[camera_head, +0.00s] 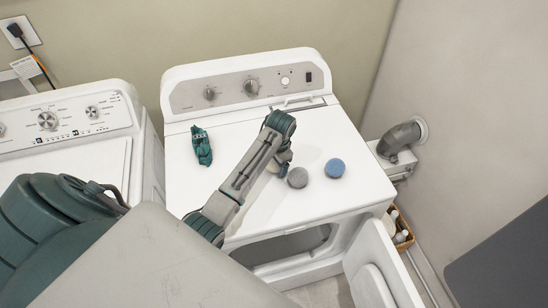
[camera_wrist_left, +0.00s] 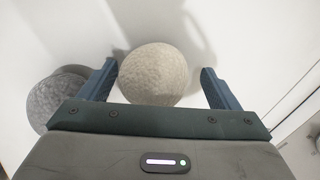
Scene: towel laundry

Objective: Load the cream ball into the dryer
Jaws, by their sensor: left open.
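The cream ball (camera_wrist_left: 153,74) sits between the two spread fingers of my left gripper (camera_wrist_left: 160,84) in the left wrist view, with gaps on both sides. In the head view my left gripper (camera_head: 283,158) is low over the dryer top, and the cream ball (camera_head: 272,166) is mostly hidden behind the arm. The white dryer (camera_head: 210,205) has its front door (camera_head: 375,268) swung open to the right. Its opening (camera_head: 292,245) shows below the top, partly hidden by my arm. My right gripper is not in view.
A grey ball (camera_head: 298,177) lies close beside the gripper and also shows in the wrist view (camera_wrist_left: 58,100). A blue ball (camera_head: 335,168) lies farther right. A crumpled teal item (camera_head: 202,146) is at the left. A washer (camera_head: 70,150) and a basket (camera_head: 402,238) flank the dryer.

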